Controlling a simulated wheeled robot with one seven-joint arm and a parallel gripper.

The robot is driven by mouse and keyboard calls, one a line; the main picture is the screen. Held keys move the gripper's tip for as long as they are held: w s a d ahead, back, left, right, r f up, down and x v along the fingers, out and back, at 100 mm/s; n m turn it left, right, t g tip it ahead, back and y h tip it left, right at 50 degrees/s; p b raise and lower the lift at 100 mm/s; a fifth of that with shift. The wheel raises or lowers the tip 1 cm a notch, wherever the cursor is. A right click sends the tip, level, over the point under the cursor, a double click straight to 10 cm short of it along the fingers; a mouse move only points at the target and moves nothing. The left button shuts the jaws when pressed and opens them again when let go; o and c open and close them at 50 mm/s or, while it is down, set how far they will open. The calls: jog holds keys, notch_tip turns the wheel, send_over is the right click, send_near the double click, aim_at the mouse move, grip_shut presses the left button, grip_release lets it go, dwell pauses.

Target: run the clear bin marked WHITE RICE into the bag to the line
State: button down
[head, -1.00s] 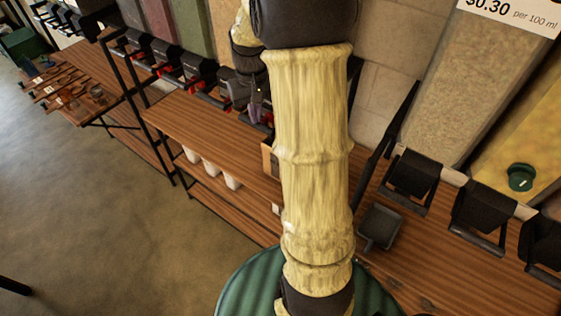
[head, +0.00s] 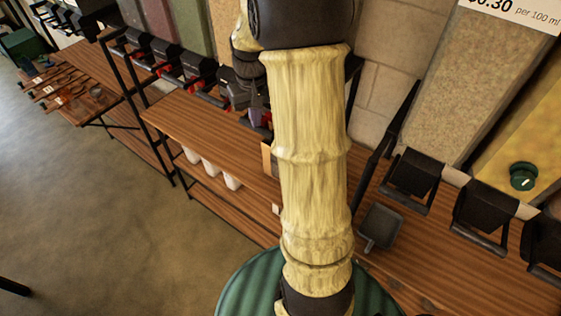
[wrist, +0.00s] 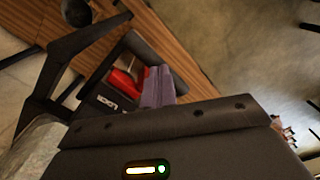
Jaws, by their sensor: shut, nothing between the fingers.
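My gripper (wrist: 155,88) shows as two purple fingers closed together in the wrist view, beside a red lever (wrist: 125,84) on a dark dispenser spout (wrist: 160,55). I cannot tell whether they touch. In the head view my gripper (head: 262,112) is partly hidden behind my pale arm, near the row of spouts. A small label (wrist: 106,101) on the dispenser is too small to read. No WHITE RICE marking is legible, so I cannot tell which bin it is. A brown edge (head: 267,157) shows left of my arm on the counter; it may be the bag, mostly hidden.
Dark spouts with red levers (head: 168,72) line the back of the wooden counter (head: 200,127). White containers (head: 210,170) sit on the shelf below. More spouts (head: 414,176) and a dark scoop (head: 380,227) are at right.

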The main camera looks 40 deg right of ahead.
jog(key=shift+f, duration=0.1)
jog(key=shift+f, duration=0.35)
dwell(0.5)
jog(key=shift+d+f, duration=0.15)
jog(key=shift+f, duration=0.2)
jog(key=shift+f+b, duration=0.2)
jog(key=shift+b, duration=0.1)
dwell(6.4)
